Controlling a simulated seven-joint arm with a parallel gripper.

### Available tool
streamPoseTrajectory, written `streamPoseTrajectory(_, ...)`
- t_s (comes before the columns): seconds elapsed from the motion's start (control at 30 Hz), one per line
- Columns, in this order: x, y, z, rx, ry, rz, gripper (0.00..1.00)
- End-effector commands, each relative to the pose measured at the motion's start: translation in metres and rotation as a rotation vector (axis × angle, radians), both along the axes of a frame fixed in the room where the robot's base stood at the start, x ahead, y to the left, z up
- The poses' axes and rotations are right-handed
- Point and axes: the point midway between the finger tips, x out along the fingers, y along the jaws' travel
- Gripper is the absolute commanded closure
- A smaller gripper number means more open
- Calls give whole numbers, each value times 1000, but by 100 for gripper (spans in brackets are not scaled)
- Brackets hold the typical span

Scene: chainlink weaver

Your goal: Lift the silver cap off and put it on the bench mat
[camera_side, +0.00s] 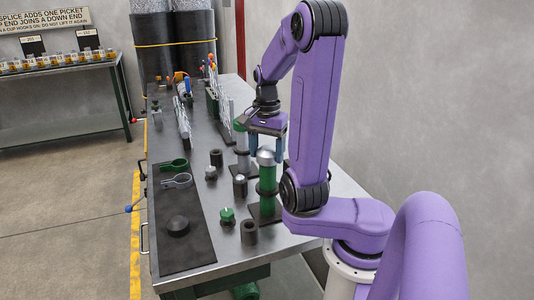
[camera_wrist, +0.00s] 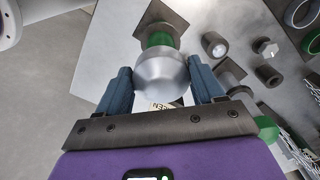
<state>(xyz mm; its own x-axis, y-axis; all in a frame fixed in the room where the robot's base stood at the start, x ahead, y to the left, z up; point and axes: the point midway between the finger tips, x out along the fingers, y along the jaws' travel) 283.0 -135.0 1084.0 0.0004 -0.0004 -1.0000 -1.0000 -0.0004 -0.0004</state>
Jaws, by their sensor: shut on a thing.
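The silver cap (camera_side: 266,157) is domed and sits at the top of the upright green post (camera_side: 267,186), with no clear gap between them. In the wrist view the silver cap (camera_wrist: 160,72) lies between the two blue fingers, with the green post (camera_wrist: 160,40) beyond it. My gripper (camera_wrist: 161,84) is shut on the cap. In the side view my gripper (camera_side: 267,148) reaches down over the post top, and part of its grip is hidden. The dark bench mat (camera_side: 187,256) lies along the left side of the bench.
A green ring clamp (camera_side: 174,164), a silver ring clamp (camera_side: 178,181) and a black disc (camera_side: 177,226) lie on the mat. A green-topped silver post (camera_side: 243,150) stands close behind. Dark cylinders and a green knob (camera_side: 227,214) stand between post and mat. The mat's front part is clear.

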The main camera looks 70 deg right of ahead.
Motion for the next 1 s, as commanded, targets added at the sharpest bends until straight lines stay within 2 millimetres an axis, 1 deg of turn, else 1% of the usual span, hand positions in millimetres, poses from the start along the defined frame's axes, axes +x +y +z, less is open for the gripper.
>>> streamPoseTrajectory(0.17, 1, 0, 23, -4, -4, 1, 63)
streamPoseTrajectory(0.37, -22, 10, 52, -7, -5, -4, 63)
streamPoseTrajectory(0.53, -47, 22, 85, -8, -6, -5, 63)
streamPoseTrajectory(0.8, -92, 43, 105, -6, -3, -7, 63)
streamPoseTrajectory(1.0, -114, 53, 115, -3, -1, -7, 63)
